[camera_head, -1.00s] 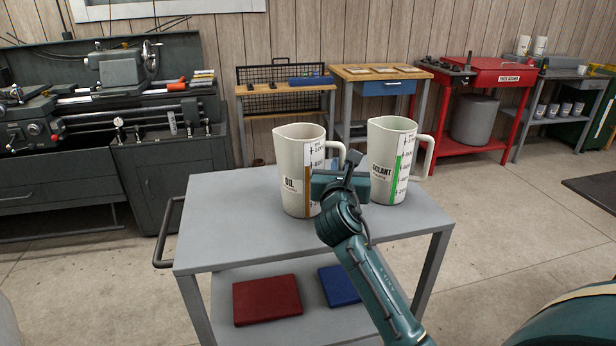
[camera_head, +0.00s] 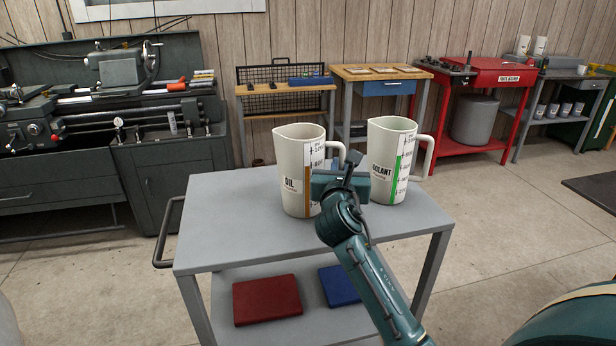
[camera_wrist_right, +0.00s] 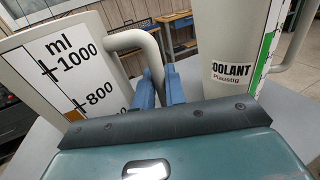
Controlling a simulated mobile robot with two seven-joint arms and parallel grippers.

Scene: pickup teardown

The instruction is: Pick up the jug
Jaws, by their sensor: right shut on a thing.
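Two pale jugs stand upright on a grey cart (camera_head: 235,236) in the head view. The jug labelled OIL (camera_head: 295,160) is on the left, with an orange-brown level strip; it also shows in the right wrist view (camera_wrist_right: 50,65). The jug labelled COOLANT (camera_head: 386,150) is on the right, with a green strip; it shows at right in the wrist view (camera_wrist_right: 228,50). My right gripper (camera_head: 350,163) is between them. Its blue fingers (camera_wrist_right: 160,88) are shut on the OIL jug's handle (camera_wrist_right: 128,40). The lower handle is hidden. My left gripper is not in view.
The cart's lower shelf holds a red book-like item (camera_head: 267,299) and a blue one (camera_head: 340,286). A lathe (camera_head: 110,110) stands at left. Workbenches and a red parts washer (camera_head: 490,75) line the back wall. The cart top's left side is clear.

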